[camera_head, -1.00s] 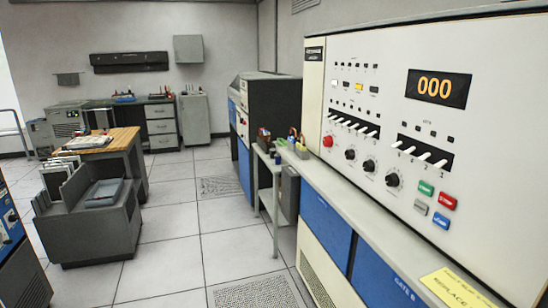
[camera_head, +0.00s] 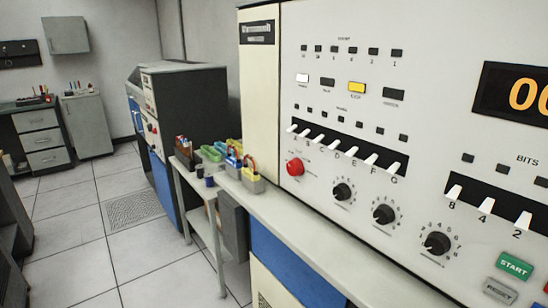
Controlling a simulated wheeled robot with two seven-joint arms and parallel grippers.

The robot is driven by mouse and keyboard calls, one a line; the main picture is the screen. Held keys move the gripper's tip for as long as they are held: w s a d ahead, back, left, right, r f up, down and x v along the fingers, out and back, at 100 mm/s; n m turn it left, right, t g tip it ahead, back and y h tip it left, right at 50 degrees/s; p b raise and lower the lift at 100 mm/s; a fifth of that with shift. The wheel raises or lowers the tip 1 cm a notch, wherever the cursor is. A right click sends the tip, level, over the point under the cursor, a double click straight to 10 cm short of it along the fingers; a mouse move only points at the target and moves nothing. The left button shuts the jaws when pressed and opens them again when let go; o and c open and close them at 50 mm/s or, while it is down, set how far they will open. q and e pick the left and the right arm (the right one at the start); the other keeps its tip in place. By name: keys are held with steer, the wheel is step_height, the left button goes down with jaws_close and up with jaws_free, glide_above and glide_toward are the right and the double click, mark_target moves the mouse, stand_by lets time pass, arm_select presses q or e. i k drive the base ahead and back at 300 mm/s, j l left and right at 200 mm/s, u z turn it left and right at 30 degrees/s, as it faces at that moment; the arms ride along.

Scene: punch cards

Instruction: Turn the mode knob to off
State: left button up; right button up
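The upright white control panel (camera_head: 310,120) fills the right side of the view. Three black rotary knobs stand in a slanting row on it: a left one (camera_head: 343,192), a middle one (camera_head: 384,214) and a right one (camera_head: 437,243). Each has a ring of small printed marks around it. The lettering is too small to tell which is the mode knob or where its off mark lies. A red round control (camera_head: 295,167) sits left of them. Neither of my grippers is in view.
A row of white toggle switches (camera_head: 338,150) runs above the knobs. A green START button (camera_head: 514,265) and a grey RESET button (camera_head: 500,291) are at lower right. A grey ledge (camera_head: 290,230) juts out below the panel. Open tiled floor (camera_head: 80,250) lies left.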

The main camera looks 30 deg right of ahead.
mark_target(295, 167)
steer(key=i+j+z, duration=0.1)
steer(key=i+z, duration=0.3)
steer(key=i+j+z, duration=0.25)
steer(key=i+z, duration=0.15)
steer(key=i+j+z, duration=0.45)
steer(key=i+l, duration=0.05)
steer(key=l, duration=0.05)
